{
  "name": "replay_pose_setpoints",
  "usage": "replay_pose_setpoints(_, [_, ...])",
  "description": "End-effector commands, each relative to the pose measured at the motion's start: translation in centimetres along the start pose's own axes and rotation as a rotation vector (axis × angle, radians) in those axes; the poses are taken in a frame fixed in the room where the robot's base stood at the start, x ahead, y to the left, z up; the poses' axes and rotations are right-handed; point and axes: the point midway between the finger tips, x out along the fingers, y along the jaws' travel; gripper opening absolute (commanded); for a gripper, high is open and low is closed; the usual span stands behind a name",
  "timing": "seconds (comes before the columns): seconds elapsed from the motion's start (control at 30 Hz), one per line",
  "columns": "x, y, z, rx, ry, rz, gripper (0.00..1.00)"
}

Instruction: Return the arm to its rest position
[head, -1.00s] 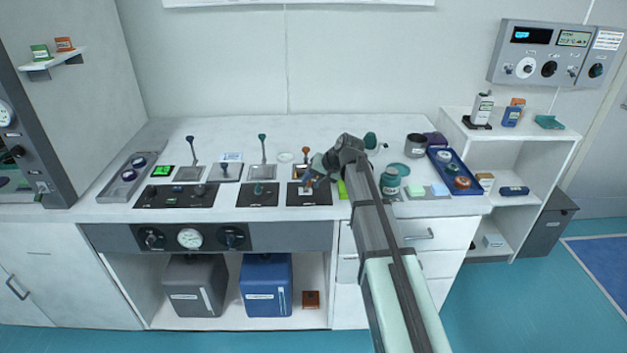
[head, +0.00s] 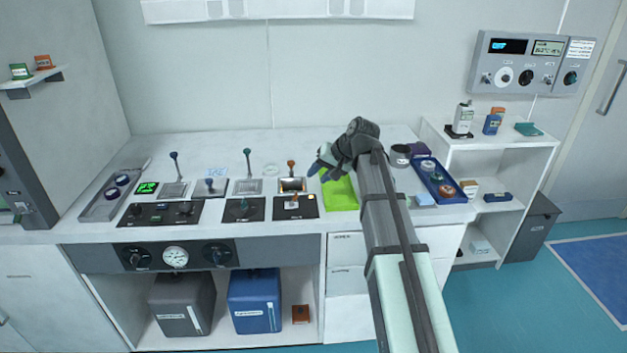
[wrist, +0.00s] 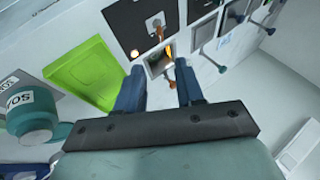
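My gripper (head: 318,172) hangs at the end of my outstretched arm, above the bench near the bright green mat (head: 340,193). In the wrist view its two blue fingers (wrist: 160,72) stand apart with nothing between them. Beyond the fingertips are a black panel with a small switch (wrist: 153,24) and the orange-knobbed lever (head: 291,164), whose base shows an orange glow. The gripper appears clear of both. The green mat also shows at left in the wrist view (wrist: 85,75).
A teal jar (wrist: 32,122) stands near the mat, hidden by my arm in the head view. A blue tray (head: 450,196) with round containers lies right of my arm. Several levers and black panels (head: 160,213) fill the bench to the left. A white shelf unit (head: 520,160) stands at right.

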Motion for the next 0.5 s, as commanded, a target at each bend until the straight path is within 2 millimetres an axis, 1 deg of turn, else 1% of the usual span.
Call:
replay_pose_setpoints(0.1, [-0.7,0.04,0.01,0.0,0.001,0.0,0.37])
replay_pose_setpoints(0.2, [-0.92,0.03,-0.01,0.0,0.001,0.0,0.37])
replay_pose_setpoints(0.5, [-0.86,0.0,0.05,0.0,-0.001,0.0,0.37])
